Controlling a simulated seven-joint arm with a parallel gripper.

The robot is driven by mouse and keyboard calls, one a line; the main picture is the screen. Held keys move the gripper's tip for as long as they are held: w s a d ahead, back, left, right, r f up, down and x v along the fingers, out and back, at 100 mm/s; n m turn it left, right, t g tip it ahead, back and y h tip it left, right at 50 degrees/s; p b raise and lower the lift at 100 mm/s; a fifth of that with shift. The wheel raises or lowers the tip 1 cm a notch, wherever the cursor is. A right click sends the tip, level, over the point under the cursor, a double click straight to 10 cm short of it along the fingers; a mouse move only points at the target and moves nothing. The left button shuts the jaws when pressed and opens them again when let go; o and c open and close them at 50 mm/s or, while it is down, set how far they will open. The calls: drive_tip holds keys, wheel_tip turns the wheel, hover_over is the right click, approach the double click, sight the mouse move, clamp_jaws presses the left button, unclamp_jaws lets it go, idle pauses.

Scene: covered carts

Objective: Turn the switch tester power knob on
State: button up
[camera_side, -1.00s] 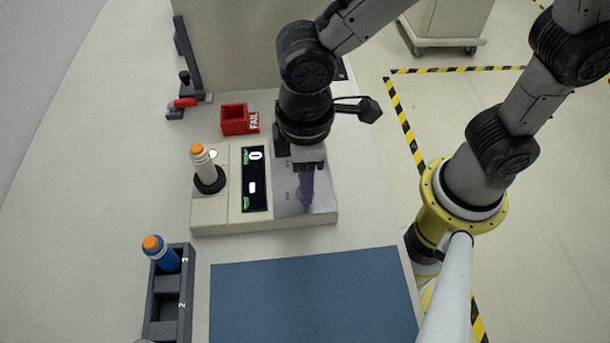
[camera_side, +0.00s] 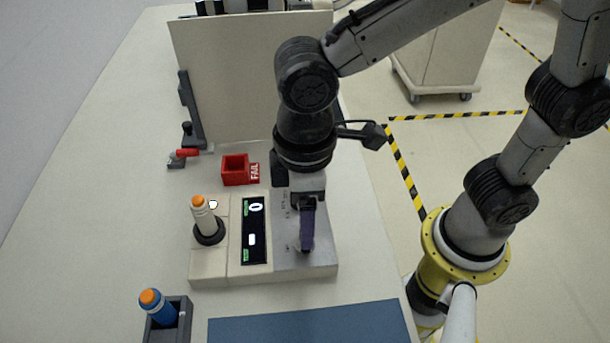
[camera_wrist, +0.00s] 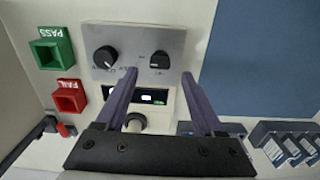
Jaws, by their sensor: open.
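The switch tester (camera_side: 230,274) is a beige box with a metal panel (camera_side: 318,262) at its right. In the wrist view the panel carries two black knobs, a left knob (camera_wrist: 105,57) and a right knob (camera_wrist: 160,60). Their labels are too small to read surely. My gripper (camera_side: 307,247) is over the panel, its purple fingers pointing down. In the wrist view my gripper (camera_wrist: 159,73) is open and empty, with the right knob in the gap just beyond the fingertips. No contact shows. In the side view my fingers and wrist hide the knobs. The tester display (camera_side: 255,231) is lit and shows 0.
A white-and-orange switch (camera_side: 203,215) stands upright in the tester's black socket. A red FAIL bin (camera_side: 236,170) is behind the tester; a green PASS bin (camera_wrist: 52,50) shows in the wrist view. A dark rack (camera_side: 183,308) holds a blue switch. A blue mat (camera_side: 310,325) lies clear in front.

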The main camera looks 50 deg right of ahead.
wheel_tip(320, 180, up, 9)
idle(0.3)
drive_tip(key=w+d+r+m+t, duration=0.1)
drive_tip(key=d+r+m, duration=0.1)
drive_tip(key=d, duration=0.5)
drive_tip(key=d+r+m+t, duration=0.1)
drive_tip(key=d+r+m, duration=0.15)
drive_tip(key=d, duration=0.35)
drive_tip(key=s+d+f+m+t, duration=0.3)
drive_tip(key=s+d+f, duration=0.3)
drive_tip(key=d, duration=0.4)
drive_tip(key=shift+f+m+t, duration=0.3)
drive_tip(key=shift+f+m, duration=0.3)
drive_tip(key=shift+m, duration=0.05)
drive_tip(key=shift+s, duration=0.1)
